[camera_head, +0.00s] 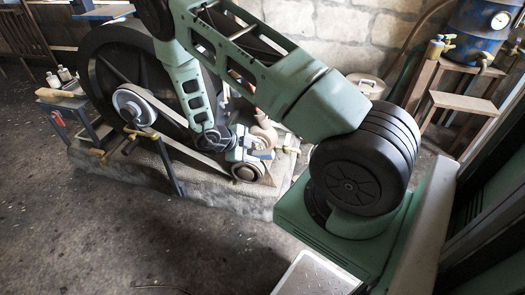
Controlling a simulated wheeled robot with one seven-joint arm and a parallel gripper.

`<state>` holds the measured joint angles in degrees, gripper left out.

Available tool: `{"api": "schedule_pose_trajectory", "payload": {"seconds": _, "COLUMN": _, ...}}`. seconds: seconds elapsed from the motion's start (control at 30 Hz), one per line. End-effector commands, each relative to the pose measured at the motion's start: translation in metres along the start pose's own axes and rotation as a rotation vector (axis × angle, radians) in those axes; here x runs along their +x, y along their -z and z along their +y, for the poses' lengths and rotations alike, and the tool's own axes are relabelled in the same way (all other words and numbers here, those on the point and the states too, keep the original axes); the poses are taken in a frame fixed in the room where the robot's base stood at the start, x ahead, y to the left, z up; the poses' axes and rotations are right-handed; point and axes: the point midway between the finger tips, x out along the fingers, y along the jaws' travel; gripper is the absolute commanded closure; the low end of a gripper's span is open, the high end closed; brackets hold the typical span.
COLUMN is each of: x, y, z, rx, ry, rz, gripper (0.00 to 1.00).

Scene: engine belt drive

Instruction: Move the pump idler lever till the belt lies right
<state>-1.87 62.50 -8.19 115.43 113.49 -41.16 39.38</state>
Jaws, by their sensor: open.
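The light-coloured belt (197,157) runs from the pale pulley (133,106) beside the big dark flywheel down to the small brown pulley (246,172) at the lower right. My gripper (240,157) is open, low over the pump end, just above or beside the small pulley. The arm and gripper cover much of this end. I cannot clearly make out the idler lever, or whether the gripper touches anything. How the belt sits on the small pulley is too small to tell.
The machine stands on a rough stone plinth (120,170). A small bench (72,103) with bottles (64,74) is at the left. A blue drum (482,30) on a wooden stand is at the right back. The floor in front is mostly clear.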

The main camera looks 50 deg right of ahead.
Motion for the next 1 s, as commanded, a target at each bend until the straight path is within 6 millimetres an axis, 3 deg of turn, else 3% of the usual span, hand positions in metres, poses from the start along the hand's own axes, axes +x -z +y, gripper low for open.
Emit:
{"api": "schedule_pose_trajectory", "payload": {"seconds": 0.03, "x": -0.015, "y": 0.0, "z": -0.002, "rx": 0.001, "ry": 0.0, "rz": -0.004, "gripper": 0.5}}
{"api": "schedule_pose_trajectory", "payload": {"seconds": 0.2, "x": -0.055, "y": 0.0, "z": -0.002, "rx": 0.0, "ry": 0.0, "rz": -0.004, "gripper": 0.5}}
{"api": "schedule_pose_trajectory", "payload": {"seconds": 0.43, "x": -0.094, "y": 0.0, "z": -0.001, "rx": 0.0, "ry": 0.001, "rz": -0.002, "gripper": 0.5}}
{"api": "schedule_pose_trajectory", "payload": {"seconds": 0.63, "x": -0.109, "y": 0.0, "z": -0.001, "rx": 0.0, "ry": 0.002, "rz": -0.001, "gripper": 0.5}}
{"api": "schedule_pose_trajectory", "payload": {"seconds": 1.0, "x": -0.11, "y": 0.0, "z": 0.0, "rx": 0.0, "ry": 0.001, "rz": 0.0, "gripper": 0.5}}
